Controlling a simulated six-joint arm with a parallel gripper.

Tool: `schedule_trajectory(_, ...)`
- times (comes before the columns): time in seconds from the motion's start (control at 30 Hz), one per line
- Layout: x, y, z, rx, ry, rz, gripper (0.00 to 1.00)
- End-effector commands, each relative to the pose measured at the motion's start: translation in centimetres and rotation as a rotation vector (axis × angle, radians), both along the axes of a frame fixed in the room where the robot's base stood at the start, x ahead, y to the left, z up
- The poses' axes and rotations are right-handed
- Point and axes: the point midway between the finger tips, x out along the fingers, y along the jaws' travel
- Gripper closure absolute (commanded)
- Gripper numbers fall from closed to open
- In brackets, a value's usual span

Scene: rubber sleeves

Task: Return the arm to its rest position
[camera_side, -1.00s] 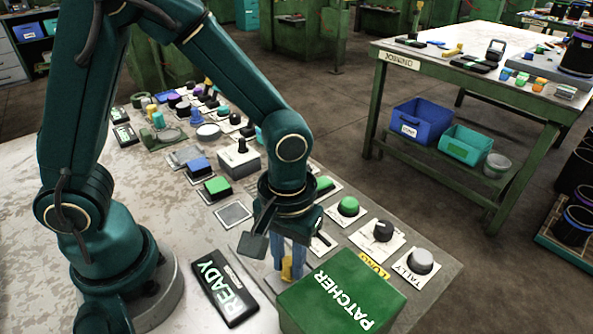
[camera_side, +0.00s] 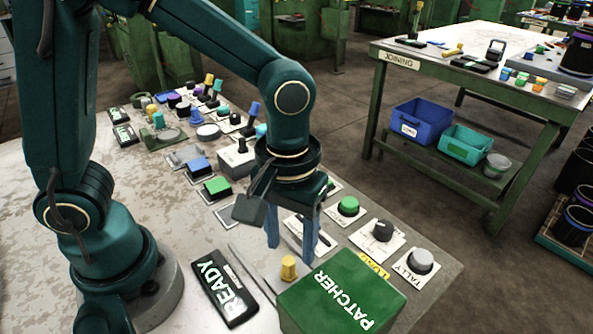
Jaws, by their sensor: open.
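My gripper (camera_side: 291,244) points down above the table, just behind the green PATCHER box. Its two blue fingers are apart with nothing between them. A small yellow knob-shaped piece (camera_side: 289,268) stands below the fingertips, beside the box, clear of the fingers. My arm reaches from its base at the left over the table, with its elbow raised.
The green PATCHER box (camera_side: 340,295) stands at the front. A black READY sign (camera_side: 225,290) lies left of it. Knobs, including a green one (camera_side: 348,206) and a grey one (camera_side: 421,261), line the right edge. Several coloured parts crowd the back. The table's left side (camera_side: 165,215) is bare.

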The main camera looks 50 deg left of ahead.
Motion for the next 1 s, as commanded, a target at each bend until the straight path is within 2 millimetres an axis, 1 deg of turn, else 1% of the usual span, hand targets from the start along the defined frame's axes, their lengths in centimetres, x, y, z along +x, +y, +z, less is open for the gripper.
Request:
schedule_trajectory(0.27,0.2,0.2,0.2,-0.003,-0.006,0.011,0.45)
schedule_trajectory(0.37,0.9,0.7,1.4,-0.021,-0.054,0.041,0.45)
schedule_trajectory(0.47,1.4,1.9,3.5,-0.045,-0.127,0.087,0.45)
schedule_trajectory(0.57,1.2,3.5,5.7,-0.064,-0.213,0.101,0.45)
schedule_trajectory(0.7,0.1,5.7,8.0,-0.061,-0.324,0.065,0.45)
schedule_trajectory(0.8,-1.0,7.0,9.1,-0.040,-0.398,0.012,0.45)
schedule_trajectory(0.9,-2.3,8.1,9.6,-0.006,-0.460,-0.058,0.45)
schedule_trajectory(1.0,-3.4,8.8,9.6,0.034,-0.500,-0.141,0.45)
